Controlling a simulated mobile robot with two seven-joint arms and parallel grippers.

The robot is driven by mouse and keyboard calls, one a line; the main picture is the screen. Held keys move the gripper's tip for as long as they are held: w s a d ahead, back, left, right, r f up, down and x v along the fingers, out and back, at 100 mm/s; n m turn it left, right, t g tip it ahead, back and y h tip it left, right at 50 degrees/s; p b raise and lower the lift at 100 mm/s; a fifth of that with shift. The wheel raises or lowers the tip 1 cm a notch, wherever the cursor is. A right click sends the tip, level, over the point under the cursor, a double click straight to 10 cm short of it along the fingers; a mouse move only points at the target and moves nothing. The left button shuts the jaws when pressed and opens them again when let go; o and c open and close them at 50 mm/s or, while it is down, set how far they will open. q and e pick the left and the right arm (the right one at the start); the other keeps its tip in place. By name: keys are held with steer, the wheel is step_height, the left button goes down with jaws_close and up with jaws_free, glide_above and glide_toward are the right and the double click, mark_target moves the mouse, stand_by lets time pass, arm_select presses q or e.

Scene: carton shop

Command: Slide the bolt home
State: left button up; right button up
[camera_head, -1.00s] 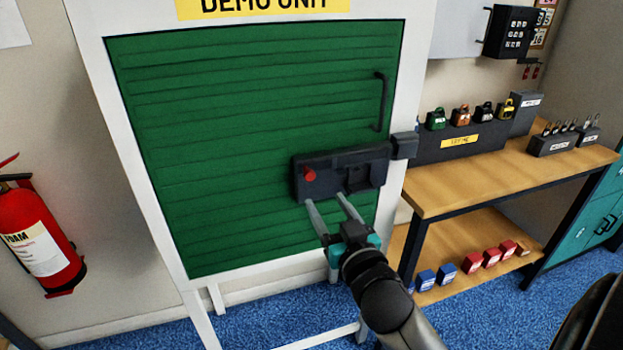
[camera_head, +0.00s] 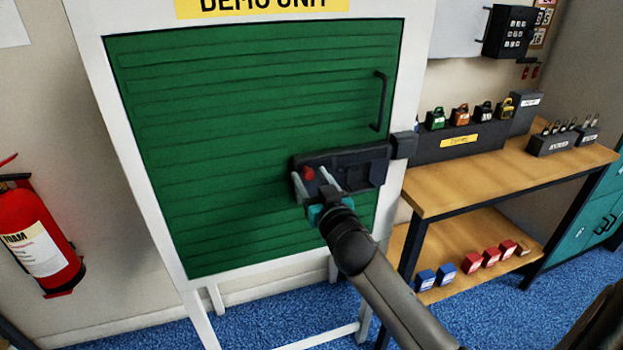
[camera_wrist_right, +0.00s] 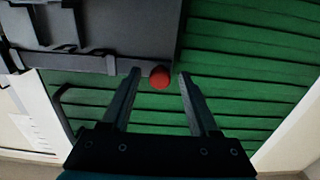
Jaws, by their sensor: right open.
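The dark bolt housing (camera_head: 355,168) is mounted on the green shutter panel (camera_head: 220,130), near its right edge. A red knob (camera_head: 308,173) sticks out at the housing's left end. A dark keeper block (camera_head: 404,145) sits on the white frame to the right of the housing. My right gripper (camera_head: 312,178) is open, its two fingers reaching up to the red knob. In the right wrist view the red knob (camera_wrist_right: 160,77) lies between the open fingertips (camera_wrist_right: 160,75), nearer the left one; I cannot tell whether it touches. My left gripper is not in view.
A dark vertical handle (camera_head: 381,101) is on the shutter above the housing. A wooden bench (camera_head: 500,180) with padlocks and boxes stands to the right. A red fire extinguisher (camera_head: 37,235) is at the left. The floor is blue carpet.

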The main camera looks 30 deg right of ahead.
steer(key=shift+c, duration=0.3)
jaws_close()
stand_by(1.0)
